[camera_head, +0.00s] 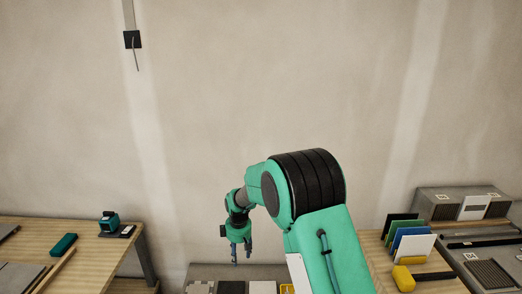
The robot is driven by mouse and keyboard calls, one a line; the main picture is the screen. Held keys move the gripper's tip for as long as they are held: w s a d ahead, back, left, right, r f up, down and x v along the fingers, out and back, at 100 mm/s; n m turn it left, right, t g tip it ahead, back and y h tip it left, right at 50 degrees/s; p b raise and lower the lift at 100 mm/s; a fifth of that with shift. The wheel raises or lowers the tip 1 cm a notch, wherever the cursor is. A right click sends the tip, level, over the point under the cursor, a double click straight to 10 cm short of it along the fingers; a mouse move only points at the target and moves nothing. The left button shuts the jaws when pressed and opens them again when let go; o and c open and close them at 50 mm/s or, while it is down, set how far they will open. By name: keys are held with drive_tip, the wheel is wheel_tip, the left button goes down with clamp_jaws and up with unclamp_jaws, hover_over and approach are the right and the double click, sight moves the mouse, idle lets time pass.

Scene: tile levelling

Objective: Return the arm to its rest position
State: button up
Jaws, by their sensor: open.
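My green and black arm (320,235) rises from the lower middle of the head view and bends over to the left. My gripper (241,258) hangs down from its end, with its two dark fingers apart and nothing visible between them. It is in front of the plain wall, above or in front of a low surface with several flat pieces. The picture does not show how far it is from them.
A wooden table (95,262) at left holds a small green-black device (109,222) and a green block (63,244). At right are coloured panels (409,243), a yellow-headed tool (404,278) and a grey case (463,203).

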drive_tip(key=s+d+r+m+t, duration=0.1)
drive_tip(key=s+d+r+m, duration=0.1)
drive_tip(key=s+d+r, duration=0.6)
drive_tip(key=s+d+r+m, duration=0.2)
drive_tip(key=s+d+r, duration=0.15)
drive_tip(key=r, duration=0.75)
drive_tip(key=s+d+r+m+t, duration=0.1)
drive_tip(key=s+d+r+m, duration=0.1)
drive_tip(key=s+d+r, duration=0.6)
drive_tip(key=s+d+r+m+t, duration=0.1)
drive_tip(key=s+d+r+m, duration=0.2)
drive_tip(key=s, duration=0.4)
drive_tip(key=s+d+r+m, duration=0.1)
drive_tip(key=s+d+r, duration=0.2)
drive_tip(key=s+r, duration=0.3)
drive_tip(key=s+d+m, duration=0.2)
drive_tip(key=s, duration=0.6)
drive_tip(key=s+d+f+m+t, duration=0.1)
drive_tip(key=s+d+m, duration=0.1)
drive_tip(key=s, duration=0.6)
drive_tip(key=shift+s+d+f, duration=0.2)
drive_tip(key=shift+d+f, duration=0.05)
drive_tip(key=shift+d, duration=0.1)
